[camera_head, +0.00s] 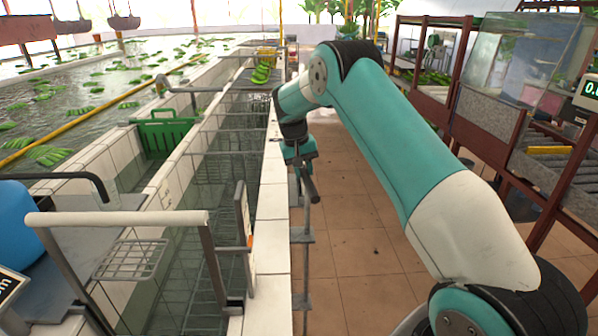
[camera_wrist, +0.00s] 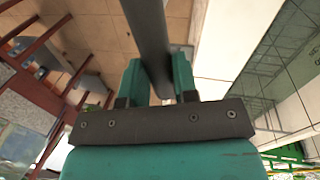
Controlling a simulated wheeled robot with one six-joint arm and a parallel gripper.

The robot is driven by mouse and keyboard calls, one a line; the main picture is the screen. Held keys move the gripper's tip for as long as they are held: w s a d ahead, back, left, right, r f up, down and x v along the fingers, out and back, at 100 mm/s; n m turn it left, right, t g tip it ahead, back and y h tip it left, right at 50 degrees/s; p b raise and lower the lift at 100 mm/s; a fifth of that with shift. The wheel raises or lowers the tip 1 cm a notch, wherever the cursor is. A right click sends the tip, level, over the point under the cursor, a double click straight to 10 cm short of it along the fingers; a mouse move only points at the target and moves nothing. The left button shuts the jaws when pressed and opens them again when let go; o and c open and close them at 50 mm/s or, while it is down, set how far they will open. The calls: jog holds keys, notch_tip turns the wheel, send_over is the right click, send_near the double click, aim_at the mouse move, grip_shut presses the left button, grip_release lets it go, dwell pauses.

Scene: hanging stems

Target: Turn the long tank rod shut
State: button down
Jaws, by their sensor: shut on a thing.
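The long tank rod (camera_head: 311,188) is a dark grey bar along the outer side of the tiled tank. In the head view its lower end slants down out of my gripper (camera_head: 301,152). In the wrist view the rod (camera_wrist: 148,35) runs from the top edge down between the two teal fingers of my gripper (camera_wrist: 157,75). My gripper is shut on the rod. The rest of the rod is hidden by the gripper and my arm.
The white tank rim (camera_head: 271,240) runs just left of the gripper. A green crate (camera_head: 163,132) sits in the tank, and a pale-topped metal rail (camera_head: 118,218) stands at front left. Racks (camera_head: 455,85) line the right. Brown floor (camera_head: 350,262) lies between.

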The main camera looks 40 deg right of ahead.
jog(key=shift+s+d+m, duration=0.1)
jog(key=shift+d+m, duration=0.25)
jog(key=shift+m, duration=0.55)
jog(key=c, duration=0.9)
grip_release()
jog(key=shift+r, duration=0.15)
jog(key=shift+a+r, duration=0.1)
jog(key=shift+r, duration=0.25)
notch_tip(320, 180, up, 16)
jog(key=w+a+p, duration=0.1)
jog(key=a+p, duration=0.1)
jog(key=p, duration=0.5)
jog(key=shift+w+a, duration=0.3)
jog(key=shift+w, duration=0.1)
